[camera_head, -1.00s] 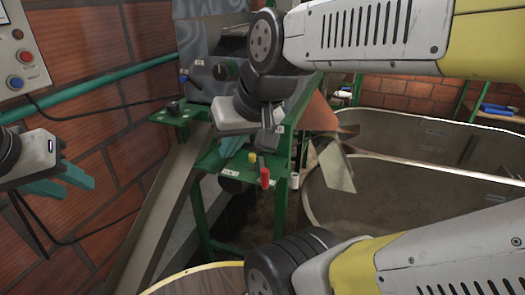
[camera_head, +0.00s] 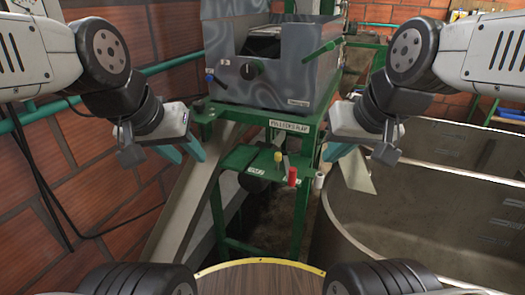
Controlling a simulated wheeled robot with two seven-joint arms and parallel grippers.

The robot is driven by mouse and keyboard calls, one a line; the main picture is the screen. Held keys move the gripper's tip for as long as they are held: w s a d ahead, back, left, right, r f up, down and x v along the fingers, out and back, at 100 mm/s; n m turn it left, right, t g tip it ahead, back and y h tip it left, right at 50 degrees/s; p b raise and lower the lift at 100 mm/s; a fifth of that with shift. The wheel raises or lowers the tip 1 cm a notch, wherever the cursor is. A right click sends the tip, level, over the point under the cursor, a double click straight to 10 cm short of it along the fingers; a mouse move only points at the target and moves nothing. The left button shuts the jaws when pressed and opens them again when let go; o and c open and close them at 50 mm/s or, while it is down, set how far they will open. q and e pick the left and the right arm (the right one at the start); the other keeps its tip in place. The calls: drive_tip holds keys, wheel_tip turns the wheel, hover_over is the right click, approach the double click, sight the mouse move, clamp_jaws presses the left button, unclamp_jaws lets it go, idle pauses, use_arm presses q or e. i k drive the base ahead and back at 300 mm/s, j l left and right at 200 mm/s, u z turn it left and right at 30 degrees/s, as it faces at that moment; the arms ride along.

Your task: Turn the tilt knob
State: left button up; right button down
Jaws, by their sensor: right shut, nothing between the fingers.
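A grey machine (camera_head: 297,66) stands on a green frame. No readable label tells me which of these is the tilt knob. My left gripper (camera_head: 186,150) is in front of the frame, left of and below the black knob, with its teal fingers apart and empty. My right gripper (camera_head: 338,152) is right of and below the knob, shut and empty. Neither touches the machine.
A lower green shelf (camera_head: 240,157) carries a red-handled lever (camera_head: 292,176) and a yellow knob (camera_head: 278,157). A grey chute (camera_head: 182,205) slopes down at left beside a brick wall (camera_head: 130,178). A large round tank (camera_head: 440,215) stands at right. Space between my grippers is clear.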

sight(199, 106)
drive_tip(key=i+u, duration=0.35)
drive_tip(key=i+l+u, duration=0.15)
drive_tip(key=u, duration=0.25)
drive_tip(key=i+l, duration=0.05)
drive_tip(key=i, duration=0.05)
